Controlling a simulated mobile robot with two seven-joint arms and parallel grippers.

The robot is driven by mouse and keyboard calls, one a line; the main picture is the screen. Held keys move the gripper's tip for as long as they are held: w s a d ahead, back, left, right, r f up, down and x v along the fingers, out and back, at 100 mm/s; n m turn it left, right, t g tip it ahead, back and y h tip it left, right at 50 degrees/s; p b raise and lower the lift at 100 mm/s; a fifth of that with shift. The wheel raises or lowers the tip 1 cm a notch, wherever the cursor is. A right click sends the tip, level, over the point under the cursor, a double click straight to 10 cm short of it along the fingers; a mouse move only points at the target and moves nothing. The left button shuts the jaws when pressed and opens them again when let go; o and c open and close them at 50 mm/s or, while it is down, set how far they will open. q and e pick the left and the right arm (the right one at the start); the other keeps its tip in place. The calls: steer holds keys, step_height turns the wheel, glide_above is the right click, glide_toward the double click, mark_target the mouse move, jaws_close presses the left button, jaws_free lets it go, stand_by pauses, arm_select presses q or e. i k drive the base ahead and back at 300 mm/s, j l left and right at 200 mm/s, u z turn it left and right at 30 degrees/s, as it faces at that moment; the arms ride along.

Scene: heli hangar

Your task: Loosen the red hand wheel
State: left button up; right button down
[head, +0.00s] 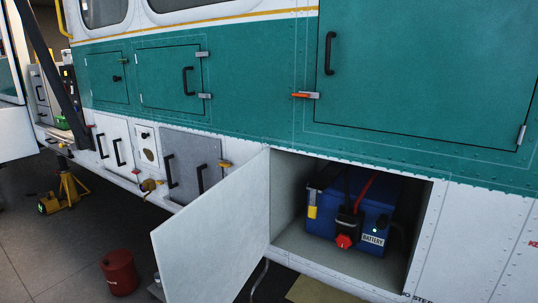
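A small red hand wheel (343,241) sits low on the front of a blue battery (376,215), just below a black fitting. The battery stands inside an open compartment (290,237) in the lower side of the helicopter. A dark strap or cable and a red one run over its top. A label reading "BATTERY" is on its front right, with a small green light above it. Neither of my grippers is in view, and nothing touches the wheel.
The white compartment door (215,225) stands swung open to the left of the opening. A red canister (119,272) stands on the floor at lower left. A yellow jack stand (70,188) is further left. Closed teal hatches (425,75) line the side above.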

mark_target(343, 240)
steer(key=j+z, duration=0.1)
steer(key=z, duration=0.55)
steer(key=j+z, duration=0.35)
steer(key=i+j+z, duration=0.1)
steer(key=j+z, duration=0.2)
steer(key=j, duration=0.25)
steer(key=j+z, duration=0.1)
steer(key=j, duration=0.35)
steer(key=k+j+z, duration=0.15)
steer(key=j, duration=0.3)
steer(key=k+j, duration=0.1)
steer(key=j, duration=0.9)
